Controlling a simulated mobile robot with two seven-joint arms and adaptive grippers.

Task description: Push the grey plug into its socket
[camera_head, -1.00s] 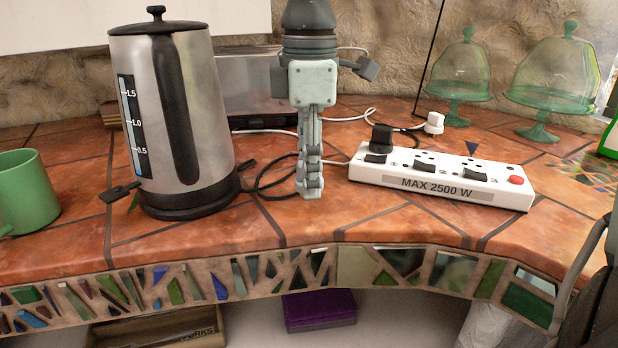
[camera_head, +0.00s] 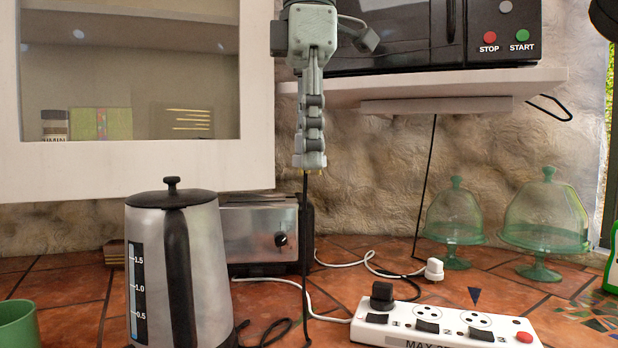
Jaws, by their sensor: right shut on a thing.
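My right gripper (camera_head: 310,150) hangs fingers-down at the top middle, in the air above the counter and behind the kettle's right side. It is shut on the grey plug (camera_head: 310,162), mostly hidden by the fingers. Small yellowish pin tips show at its lower end, and a black cable hangs from it to the counter. The white power strip (camera_head: 381,334) lies at the lower right, below and right of the gripper. A black plug (camera_head: 382,294) sits in its left outlet; the middle outlet (camera_head: 429,314) and right outlet (camera_head: 475,319) look empty. My left gripper is not in view.
A steel kettle (camera_head: 208,260) stands left of the cable, with a toaster (camera_head: 262,238) behind. A white plug (camera_head: 434,269) lies behind the strip. Green glass domes (camera_head: 545,213) stand at the back right. A shelf (camera_head: 440,88) with a microwave overhangs the back.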

